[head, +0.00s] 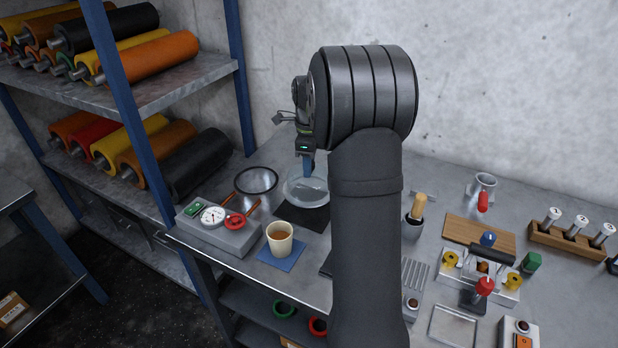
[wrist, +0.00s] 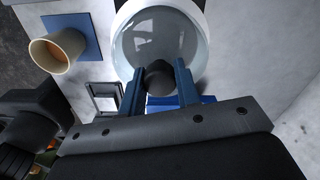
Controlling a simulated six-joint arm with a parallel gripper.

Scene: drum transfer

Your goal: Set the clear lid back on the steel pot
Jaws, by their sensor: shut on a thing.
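My gripper (head: 308,176) is shut on the dark knob (wrist: 159,78) of the clear lid (head: 306,190). In the wrist view the knob sits between the two blue fingers, and the round see-through lid (wrist: 155,38) fills the top middle with a pale band around it. In the head view the lid is at or above the back of a black square mat (head: 312,219); I cannot tell the gap. A round, dark-rimmed thing (head: 256,180) with a grey inside is left of the lid. It looks like the open steel pot, but its walls are hardly seen.
A grey gauge box (head: 218,237) with red-ringed parts stands in front of the dark-rimmed thing. A paper cup (head: 279,240) of brown drink stands on a blue mat (head: 283,258) at the table's front edge. A wooden-handled tool in a dark holder (head: 413,226) stands right of my arm.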

